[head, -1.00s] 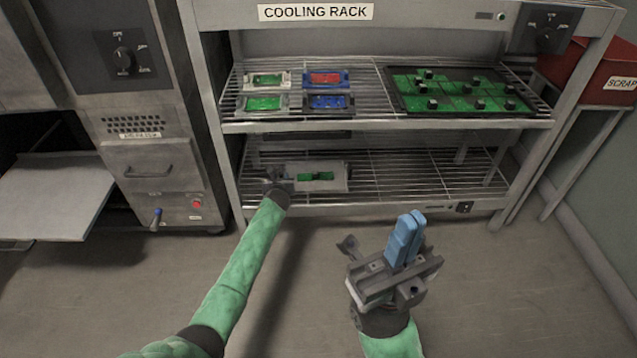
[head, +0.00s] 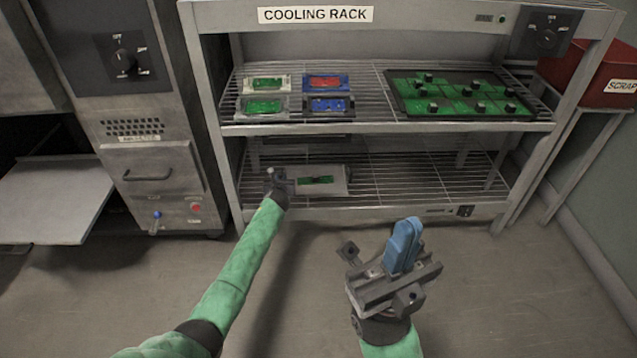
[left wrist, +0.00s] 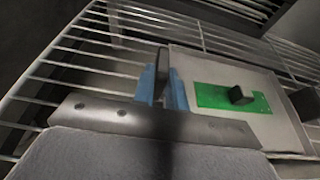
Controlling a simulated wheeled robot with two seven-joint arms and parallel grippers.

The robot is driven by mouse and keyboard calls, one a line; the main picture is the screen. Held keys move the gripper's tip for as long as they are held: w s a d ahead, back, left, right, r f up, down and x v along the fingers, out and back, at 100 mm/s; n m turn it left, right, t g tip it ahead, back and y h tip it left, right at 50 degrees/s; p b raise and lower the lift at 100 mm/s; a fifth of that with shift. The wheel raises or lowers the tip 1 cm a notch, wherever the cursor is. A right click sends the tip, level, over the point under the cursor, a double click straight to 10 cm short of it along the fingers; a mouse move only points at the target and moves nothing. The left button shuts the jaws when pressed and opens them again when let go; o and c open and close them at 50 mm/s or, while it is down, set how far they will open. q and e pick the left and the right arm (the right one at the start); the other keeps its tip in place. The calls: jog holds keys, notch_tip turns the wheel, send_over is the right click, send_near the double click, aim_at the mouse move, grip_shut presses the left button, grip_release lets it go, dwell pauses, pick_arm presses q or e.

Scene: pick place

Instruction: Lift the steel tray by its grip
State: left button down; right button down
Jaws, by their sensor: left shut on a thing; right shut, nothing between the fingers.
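The steel tray (head: 336,185) is a pale flat plate with a green board (head: 316,180) on it, at the left of the cooling rack's lower shelf. It also shows in the left wrist view (left wrist: 285,130), where the green board has a dark upright piece on it. My left gripper (head: 279,181) is at the tray's left end. In the left wrist view its blue fingers (left wrist: 163,88) are shut on a dark upright grip at the tray's edge. Whether the tray is clear of the wires cannot be told. My right gripper (head: 404,246) is shut and empty in front of the rack.
The upper shelf (head: 370,108) above my left gripper holds several small coloured trays and a large dark tray (head: 396,104) of green boards. The lower wire shelf (head: 420,178) is free to the right. A red scrap bin (head: 590,75) stands at right, an oven-like cabinet (head: 160,160) at left.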

pick_arm(q)
jog(key=shift+r, duration=0.25)
jog(key=shift+r+p, duration=0.7)
jog(key=shift+p, duration=0.25)
jog(key=shift+r, duration=0.15)
